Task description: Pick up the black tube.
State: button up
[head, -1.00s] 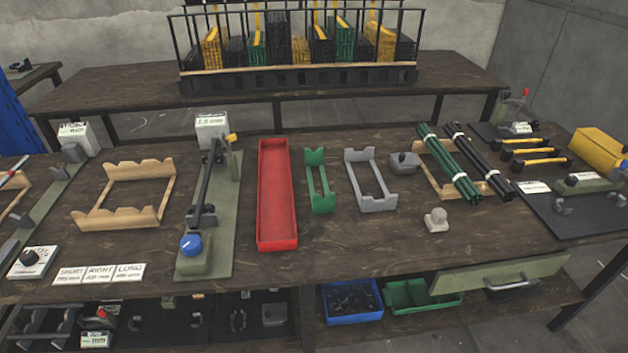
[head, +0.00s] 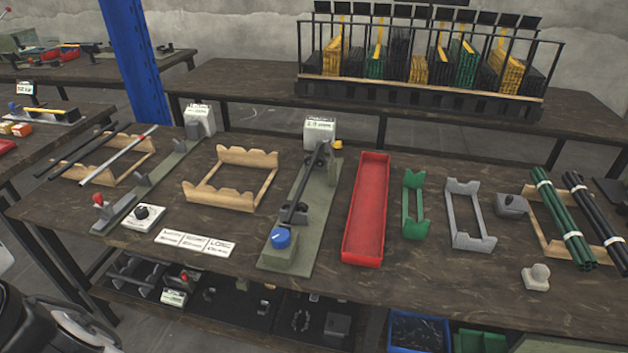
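Two loose thin black tubes (head: 75,150) lie side by side at the left end of the bench. They rest across a wooden cradle (head: 146,143), with a silver tube (head: 117,155) parallel to them on their right. A bundle of black tubes (head: 592,208) with a white band lies at the right, next to a banded bundle of dark green tubes (head: 562,218), both on another wooden cradle. A dark and grey part of my own body shows at the lower left corner. My gripper's fingers are not in view.
An empty wooden cradle (head: 270,160), a green-based press fixture (head: 303,242), a red tray (head: 351,250), a green holder (head: 415,226) and a grey holder (head: 478,243) stand along the bench. A blue post (head: 137,60) rises behind its left part. A rack (head: 420,88) stands behind.

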aim_at(288, 218)
jog(key=i+l+u, duration=0.3)
jog(key=i, duration=0.25)
jog(key=i+l+u, duration=0.2)
jog(key=i+u, duration=0.15)
jog(key=i, duration=0.15)
